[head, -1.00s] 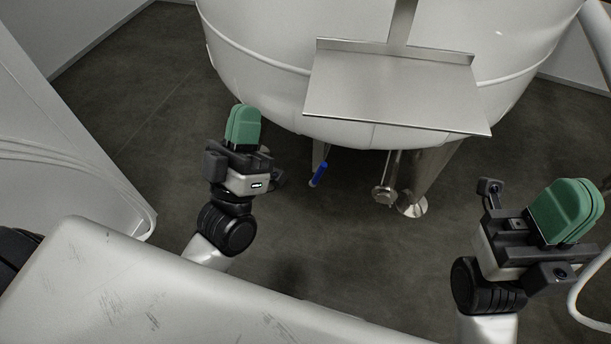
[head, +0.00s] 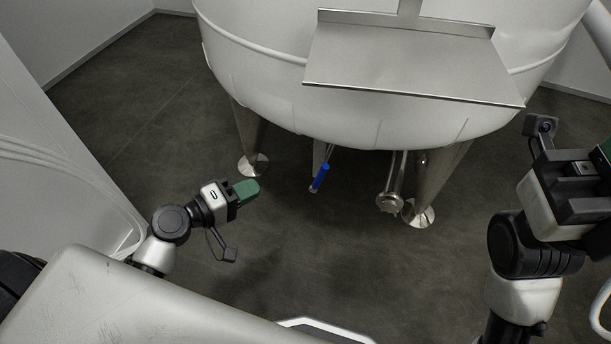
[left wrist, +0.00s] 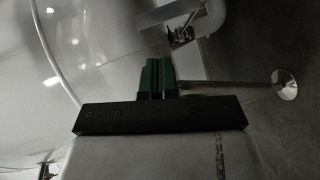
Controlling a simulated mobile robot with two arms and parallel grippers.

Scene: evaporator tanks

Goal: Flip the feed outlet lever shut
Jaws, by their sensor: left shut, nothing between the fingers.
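The blue lever (head: 320,177) hangs tilted under the white tank (head: 330,120), near the tank's underside, its top leaning right. I take it for the feed outlet lever. I cannot make out its blue handle in the left wrist view. My left gripper (head: 250,190) is shut and empty, its green fingers pointing right toward the lever, with a clear gap between them. Its green fingers (left wrist: 158,75) lie together in the left wrist view. My right gripper (head: 605,150) is at the right edge, its fingers mostly cut off, so its opening is hidden.
Steel tank legs stand left (head: 249,145) and right (head: 440,175) of the lever. A flanged steel outlet pipe (head: 390,200) hangs right of the lever. A steel shelf (head: 410,65) juts from the tank above. The dark floor (head: 300,250) below is clear.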

